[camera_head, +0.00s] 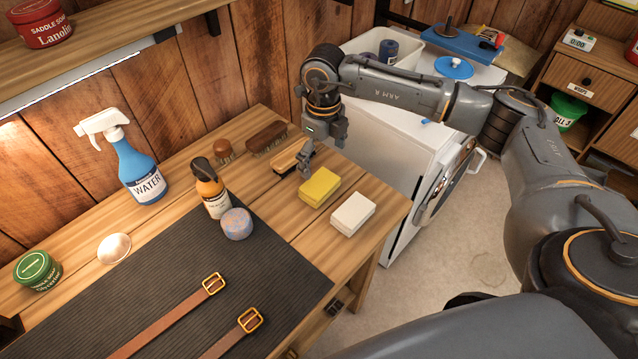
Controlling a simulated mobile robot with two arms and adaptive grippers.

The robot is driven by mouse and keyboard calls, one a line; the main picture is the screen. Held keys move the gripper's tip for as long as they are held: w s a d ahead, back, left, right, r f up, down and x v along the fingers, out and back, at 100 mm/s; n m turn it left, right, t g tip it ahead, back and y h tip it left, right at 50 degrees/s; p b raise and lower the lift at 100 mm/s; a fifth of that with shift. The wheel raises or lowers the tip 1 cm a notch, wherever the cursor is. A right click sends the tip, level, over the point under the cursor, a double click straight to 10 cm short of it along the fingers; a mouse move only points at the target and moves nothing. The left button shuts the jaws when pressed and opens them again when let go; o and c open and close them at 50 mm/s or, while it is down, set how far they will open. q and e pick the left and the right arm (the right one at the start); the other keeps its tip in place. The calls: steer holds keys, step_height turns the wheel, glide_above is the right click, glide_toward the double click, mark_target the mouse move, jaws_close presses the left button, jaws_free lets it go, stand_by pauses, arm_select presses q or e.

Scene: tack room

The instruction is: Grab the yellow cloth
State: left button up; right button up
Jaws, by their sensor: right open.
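The yellow cloth (320,188) looks like a thick folded block and lies flat near the right end of the wooden workbench (377,190). A similar white block (352,214) lies just to its lower right. My right gripper (306,165) is open and points down just behind the yellow cloth, close to its upper left edge. Nothing shows between its fingers. I cannot tell whether a finger touches the cloth or the brush behind it. My left gripper is not in view.
Brushes (286,160) lie behind the cloth. An amber bottle (211,190), a round sponge (237,223) and a blue spray bottle (136,165) stand to the left. A dark mat (200,290) holds leather straps (170,318). A white washer (395,150) stands beyond the bench.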

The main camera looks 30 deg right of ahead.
glide_above(320, 183)
steer(key=f, duration=0.4)
steer(key=shift+s+d+f+p, duration=0.1)
steer(key=shift+s+f+p, duration=0.05)
steer(key=shift+s+p, duration=0.25)
steer(key=shift+f, duration=0.25)
steer(key=f+p, duration=0.1)
steer(key=f, duration=0.1)
steer(key=w+f+p, duration=0.1)
steer(key=f, duration=0.1)
steer(key=shift+f, duration=0.4)
steer(key=c, duration=0.7)
